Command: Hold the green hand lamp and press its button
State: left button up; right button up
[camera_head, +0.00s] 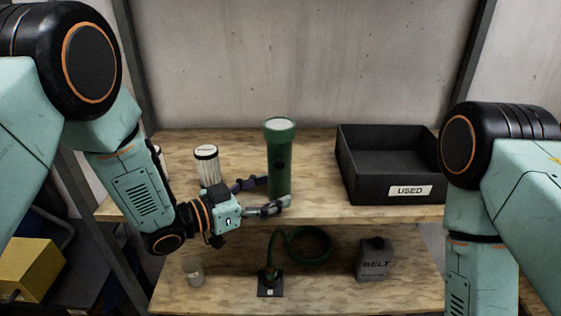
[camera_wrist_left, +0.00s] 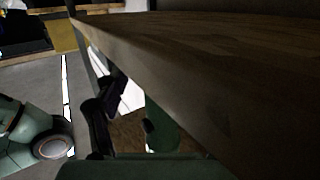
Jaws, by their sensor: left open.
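The green hand lamp (camera_head: 280,158) stands upright, lens up, on the upper wooden shelf in the head view. A dark spot, perhaps its button, shows on its front. My left gripper (camera_head: 266,195) comes in from the left and is open at the lamp's lower part. One finger is in front of the lamp's base and the other is at its left, partly behind; I cannot tell whether either touches it. In the left wrist view, a green cylinder (camera_wrist_left: 160,130), probably the lamp, shows beside a dark finger. My right arm is at the right edge, its gripper out of view.
A black bin marked USED (camera_head: 391,188) stands right of the lamp. A white ribbed filter (camera_head: 207,168) stands to its left. The lower shelf (camera_head: 325,285) holds a green coiled hose (camera_head: 310,243), a grey BELT canister (camera_head: 373,262) and a small jar (camera_head: 194,270).

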pick_arm(q)
jog(key=shift+w+d+f, duration=0.1)
jog(key=shift+w+d, duration=0.3)
jog(key=shift+d, duration=0.1)
jog(key=shift+w+d+f, duration=0.1)
jog(key=shift+w+d, duration=0.1)
jog(key=shift+w, duration=0.1)
jog(key=shift+s, duration=0.15)
jog(key=shift+c, duration=0.2)
